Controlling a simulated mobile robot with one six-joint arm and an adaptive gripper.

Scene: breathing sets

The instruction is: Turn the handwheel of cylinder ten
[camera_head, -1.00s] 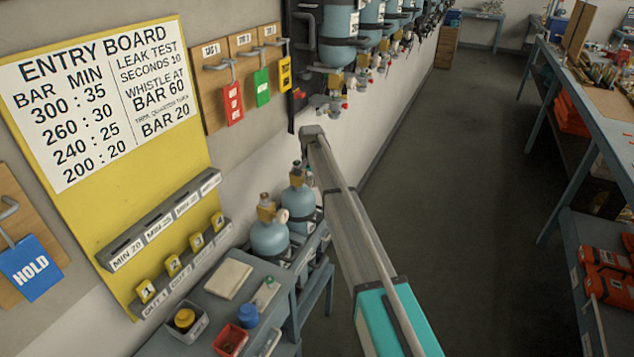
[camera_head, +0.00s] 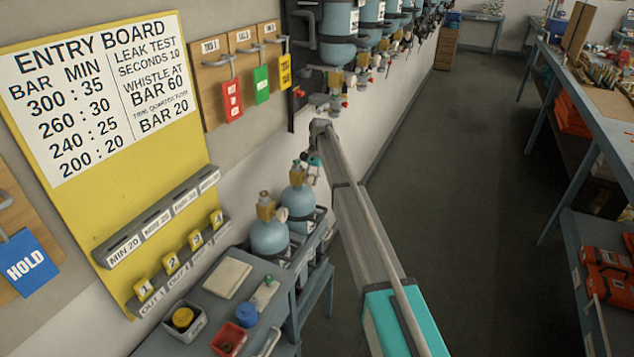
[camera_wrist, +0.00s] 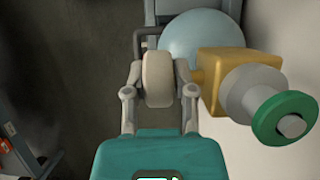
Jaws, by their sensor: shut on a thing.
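In the wrist view a cream handwheel (camera_wrist: 157,78) sits on the side of a brass valve block (camera_wrist: 222,75) on a pale blue cylinder (camera_wrist: 205,38). My gripper (camera_wrist: 160,72) has one finger on each side of the handwheel and is shut on it. A green-rimmed knob (camera_wrist: 285,118) on a grey collar sticks out from the valve's other side. In the head view my gripper (camera_head: 312,162) is beside the top of the rear blue cylinder (camera_head: 299,201) on a low rack. I cannot read a number on the cylinder.
A second blue cylinder (camera_head: 269,238) with its own cream handwheel (camera_head: 282,214) stands close in front. A grey side table (camera_head: 205,305) holds small bins and a pad. More cylinders (camera_head: 337,20) hang on the wall above. The floor (camera_head: 440,190) to the right is clear.

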